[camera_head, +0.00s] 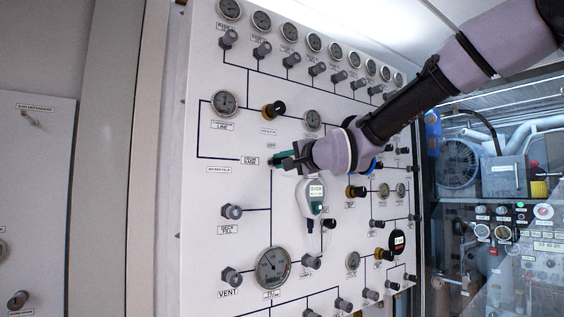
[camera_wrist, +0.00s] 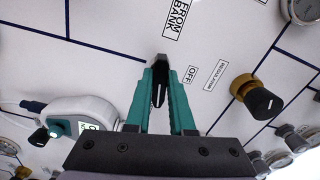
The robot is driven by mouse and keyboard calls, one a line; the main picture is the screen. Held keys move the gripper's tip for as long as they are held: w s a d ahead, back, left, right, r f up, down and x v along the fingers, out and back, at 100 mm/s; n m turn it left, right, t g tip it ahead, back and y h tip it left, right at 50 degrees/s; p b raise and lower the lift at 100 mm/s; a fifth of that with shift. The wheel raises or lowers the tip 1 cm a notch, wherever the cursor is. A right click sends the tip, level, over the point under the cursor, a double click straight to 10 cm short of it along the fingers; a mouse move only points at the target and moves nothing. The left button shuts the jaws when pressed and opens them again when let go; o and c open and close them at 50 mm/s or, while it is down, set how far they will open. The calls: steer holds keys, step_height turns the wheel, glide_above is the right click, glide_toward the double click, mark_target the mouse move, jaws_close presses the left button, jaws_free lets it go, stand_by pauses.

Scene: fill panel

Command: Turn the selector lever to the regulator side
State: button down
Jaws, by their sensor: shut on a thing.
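The selector lever (camera_wrist: 161,66) is a small dark handle in the wrist view. My gripper (camera_wrist: 160,85) has teal fingers shut on it, one on each side, and they hide much of it. Beside it are the labels FROM BANK (camera_wrist: 178,18), OFF (camera_wrist: 190,74) and, further right, REGULATOR (camera_wrist: 215,75). The lever lies left of the OFF and REGULATOR labels in this view; which mark it points to I cannot tell. In the head view my gripper (camera_head: 282,160) is at the middle of the white panel (camera_head: 222,184) and covers the lever.
A black knob with a brass base (camera_wrist: 257,97) is right of my gripper in the wrist view. The panel left of the lever is fairly clear.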

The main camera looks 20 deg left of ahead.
steer(key=shift+f+m, duration=0.1)
steer(key=shift+m, duration=1.1)
steer(key=c, duration=0.8)
jaws_free()
steer(key=shift+d, duration=0.1)
steer(key=v, duration=1)
steer(key=shift+s+d, duration=0.25)
